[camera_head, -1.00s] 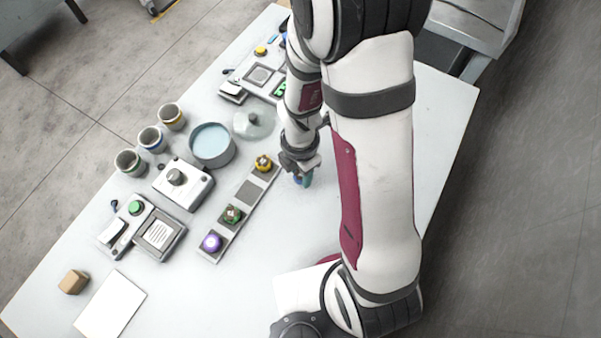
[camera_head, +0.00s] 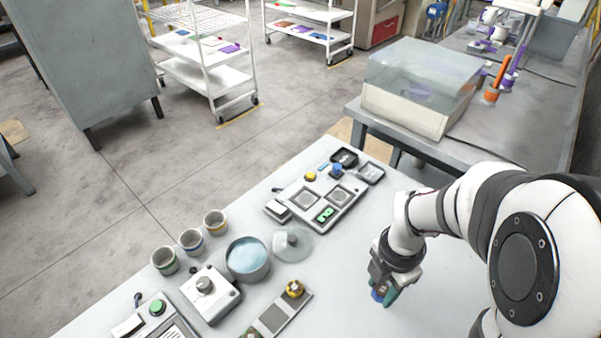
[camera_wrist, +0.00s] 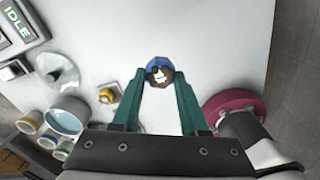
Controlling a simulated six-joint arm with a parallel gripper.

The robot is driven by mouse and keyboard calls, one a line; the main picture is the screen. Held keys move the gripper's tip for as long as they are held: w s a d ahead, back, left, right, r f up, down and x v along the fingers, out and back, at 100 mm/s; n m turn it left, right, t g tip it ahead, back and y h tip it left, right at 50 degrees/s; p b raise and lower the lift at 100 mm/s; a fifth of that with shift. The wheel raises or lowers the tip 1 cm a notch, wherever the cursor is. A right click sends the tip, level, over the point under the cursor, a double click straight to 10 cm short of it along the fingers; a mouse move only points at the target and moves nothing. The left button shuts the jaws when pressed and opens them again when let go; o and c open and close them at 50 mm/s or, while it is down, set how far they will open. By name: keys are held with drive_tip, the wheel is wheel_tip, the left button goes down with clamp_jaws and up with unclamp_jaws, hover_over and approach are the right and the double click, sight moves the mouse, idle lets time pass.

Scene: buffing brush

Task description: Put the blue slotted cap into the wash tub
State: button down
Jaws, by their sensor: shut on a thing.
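The blue slotted cap (camera_wrist: 160,70) is between the green fingertips of my gripper (camera_wrist: 159,82) in the wrist view, with its dark and white slotted face toward the camera. My gripper (camera_head: 385,293) is shut on it; in the head view only a bit of the cap (camera_head: 377,295) shows beside the green fingers. It is over the bare table to the right of the cap strip; its height is hard to tell. The wash tub (camera_head: 266,272), a round grey pot of light-blue liquid, stands to the left. It also shows in the wrist view (camera_wrist: 68,117).
A clear lid (camera_head: 298,246) lies right of the tub. A yellow cap (camera_head: 294,288) sits on the grey strip (camera_head: 272,318) between tub and gripper. Several cups (camera_head: 191,241) and a white box (camera_head: 212,297) stand left. A panel device (camera_head: 318,204) lies behind.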

drive_tip(key=w+a, duration=0.6)
drive_tip(key=w, duration=0.1)
hover_over(247, 264)
drive_tip(key=f, duration=0.4)
drive_tip(key=d+f, duration=0.1)
drive_tip(key=f, duration=0.3)
drive_tip(key=a+f, duration=0.1)
drive_tip(key=shift+f, duration=0.75)
drive_tip(key=c, duration=0.7)
unclamp_jaws()
drive_tip(key=shift+f, duration=0.15)
